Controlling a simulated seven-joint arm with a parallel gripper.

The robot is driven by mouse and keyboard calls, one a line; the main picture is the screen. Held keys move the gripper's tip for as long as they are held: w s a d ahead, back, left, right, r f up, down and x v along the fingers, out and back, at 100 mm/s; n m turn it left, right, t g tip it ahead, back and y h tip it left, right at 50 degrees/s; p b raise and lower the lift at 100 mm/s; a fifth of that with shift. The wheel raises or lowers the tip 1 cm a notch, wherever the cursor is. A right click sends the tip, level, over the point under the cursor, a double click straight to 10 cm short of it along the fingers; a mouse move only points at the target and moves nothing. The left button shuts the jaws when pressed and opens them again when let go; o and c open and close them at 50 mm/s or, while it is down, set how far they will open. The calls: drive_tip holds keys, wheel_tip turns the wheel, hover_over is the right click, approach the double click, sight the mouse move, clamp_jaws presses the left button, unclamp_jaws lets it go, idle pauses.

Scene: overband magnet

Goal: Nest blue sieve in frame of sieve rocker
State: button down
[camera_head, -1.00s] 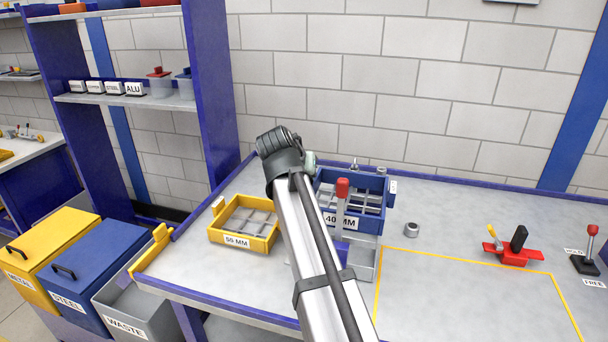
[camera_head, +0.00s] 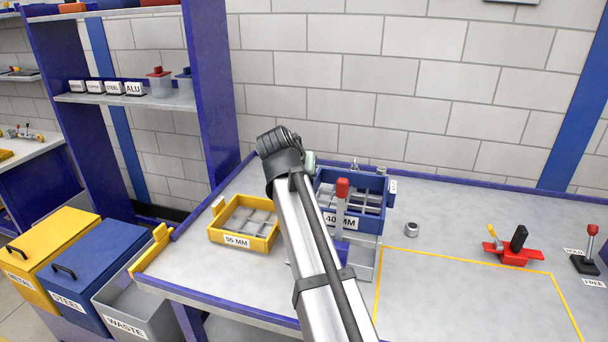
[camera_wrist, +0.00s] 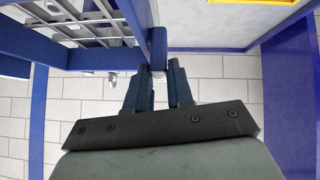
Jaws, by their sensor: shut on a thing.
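The blue sieve (camera_head: 351,194), labelled 40 MM and divided by a grey grid, is at the table's back, right of my arm in the head view. It fills the upper left of the wrist view (camera_wrist: 98,62). My gripper (camera_wrist: 161,68) is shut on the blue tab (camera_wrist: 158,46) at its side; in the head view my arm hides the jaws. The sieve rocker shows as a grey tray (camera_head: 362,262) below the sieve, with a red-knobbed lever (camera_head: 342,190) in front. Whether the sieve rests inside the frame or sits above it, I cannot tell.
A yellow sieve (camera_head: 216,235), labelled 55 MM, stands left of my arm. A small grey metal ring (camera_head: 411,230) lies to the right. A red fixture (camera_head: 514,253) and a lever marked HOLD and FREE (camera_head: 587,262) are farther right. The yellow-outlined area is bare.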

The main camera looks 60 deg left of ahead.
drive_tip(key=shift+f, duration=0.9)
drive_tip(key=c, duration=0.9)
unclamp_jaws()
drive_tip(key=v, duration=1.3)
drive_tip(key=shift+s+d+r, duration=0.1)
drive_tip(key=shift+s+r, duration=0.2)
